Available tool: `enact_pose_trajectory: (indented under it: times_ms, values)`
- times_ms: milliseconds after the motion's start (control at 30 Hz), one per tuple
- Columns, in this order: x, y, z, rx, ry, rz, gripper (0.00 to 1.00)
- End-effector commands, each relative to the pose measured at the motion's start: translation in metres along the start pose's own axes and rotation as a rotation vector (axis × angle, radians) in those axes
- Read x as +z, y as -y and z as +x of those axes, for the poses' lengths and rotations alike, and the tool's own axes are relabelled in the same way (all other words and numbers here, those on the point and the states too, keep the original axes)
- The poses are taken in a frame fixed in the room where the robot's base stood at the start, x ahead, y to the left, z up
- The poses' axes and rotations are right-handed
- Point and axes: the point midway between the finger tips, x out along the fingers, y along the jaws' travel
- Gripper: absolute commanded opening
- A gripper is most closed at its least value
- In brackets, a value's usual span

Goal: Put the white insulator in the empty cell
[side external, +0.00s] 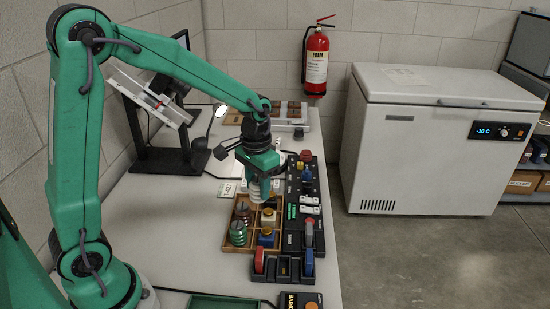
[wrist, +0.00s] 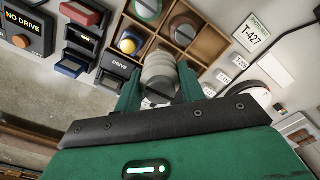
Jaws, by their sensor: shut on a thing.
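My gripper (wrist: 159,82) is shut on the white insulator (wrist: 158,66), a ribbed pale cylinder between its two green fingers. In the side external view, my gripper (side external: 259,187) holds the insulator (side external: 257,196) above the far part of the wooden divided tray (side external: 237,249). Green ribbed insulators (side external: 238,233), a brown one (side external: 242,211), and yellow-topped and blue pieces (side external: 266,238) stand in its cells. In the wrist view, bare-looking cells (wrist: 208,42) show right of the brown insulator (wrist: 183,29). The held insulator hides part of the tray.
A black control strip (side external: 292,237) with switches and plugs runs along the tray's right side. A dark rack with red and blue blocks (side external: 259,260) stands at its near end. A green bin (side external: 222,301) and a drive box (side external: 300,300) are nearer. A T-427 label (wrist: 252,32) lies beside the tray.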

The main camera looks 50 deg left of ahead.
Motion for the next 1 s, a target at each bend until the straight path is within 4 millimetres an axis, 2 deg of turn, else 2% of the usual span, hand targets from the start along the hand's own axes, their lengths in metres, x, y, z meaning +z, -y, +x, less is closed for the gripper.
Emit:
enact_pose_trajectory:
  times_ms: [400, 600, 733, 1000]
  values:
    - [-0.019, 0.064, 0.04, 0.0, 0.002, -0.004, 0.1]
    - [-0.027, 0.088, 0.055, 0.0, 0.001, -0.002, 0.1]
    - [-0.029, 0.095, 0.059, 0.0, 0.0, -0.001, 0.1]
    - [-0.029, 0.096, 0.063, 0.0, 0.0, 0.001, 0.1]
